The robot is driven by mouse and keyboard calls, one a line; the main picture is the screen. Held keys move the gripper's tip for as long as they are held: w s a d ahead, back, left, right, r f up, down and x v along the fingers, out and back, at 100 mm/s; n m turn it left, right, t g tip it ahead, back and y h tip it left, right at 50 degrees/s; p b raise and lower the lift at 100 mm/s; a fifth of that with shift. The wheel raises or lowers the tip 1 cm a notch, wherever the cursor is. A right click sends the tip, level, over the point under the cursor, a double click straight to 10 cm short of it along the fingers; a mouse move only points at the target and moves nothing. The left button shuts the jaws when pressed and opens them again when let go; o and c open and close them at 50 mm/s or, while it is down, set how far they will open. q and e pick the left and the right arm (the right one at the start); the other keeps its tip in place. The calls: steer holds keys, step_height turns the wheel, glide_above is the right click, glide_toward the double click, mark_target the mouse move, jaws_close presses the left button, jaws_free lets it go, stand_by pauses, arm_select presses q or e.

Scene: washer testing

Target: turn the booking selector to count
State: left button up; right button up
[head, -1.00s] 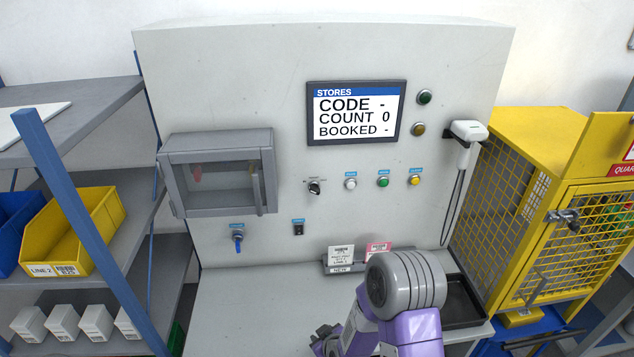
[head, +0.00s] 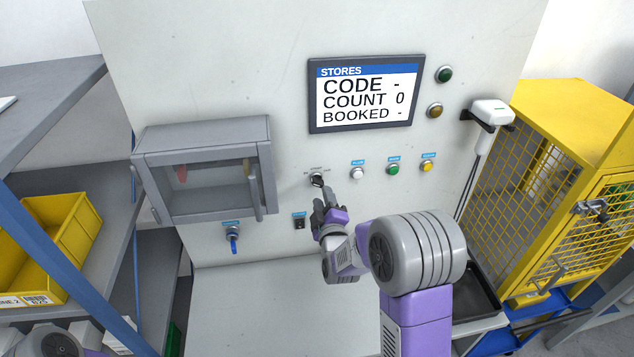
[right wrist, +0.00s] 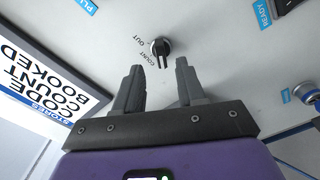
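The booking selector (head: 317,180) is a small black knob with a light collar on the grey panel, below the screen. In the right wrist view the selector (right wrist: 160,48) lies just beyond the fingertips, with COUNT and OUT printed beside it. Which mark it points to I cannot tell for sure. My right gripper (head: 322,203) is just below the knob in the head view; in the right wrist view the right gripper (right wrist: 158,82) is open, empty, its two fingers apart, not around the knob. Of my left arm only a part shows at the bottom left corner; its gripper is out of view.
The screen (head: 364,95) reads CODE -, COUNT 0, BOOKED -. White, green and yellow buttons (head: 393,169) are right of the selector. A grey clear-fronted box (head: 205,170), a blue-handled switch (head: 234,240) and a black rocker (head: 299,222) are nearby.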

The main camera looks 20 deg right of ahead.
mark_target(320, 186)
steer(key=shift+p+x, duration=0.45)
steer(key=shift+x, duration=2.3)
jaws_close()
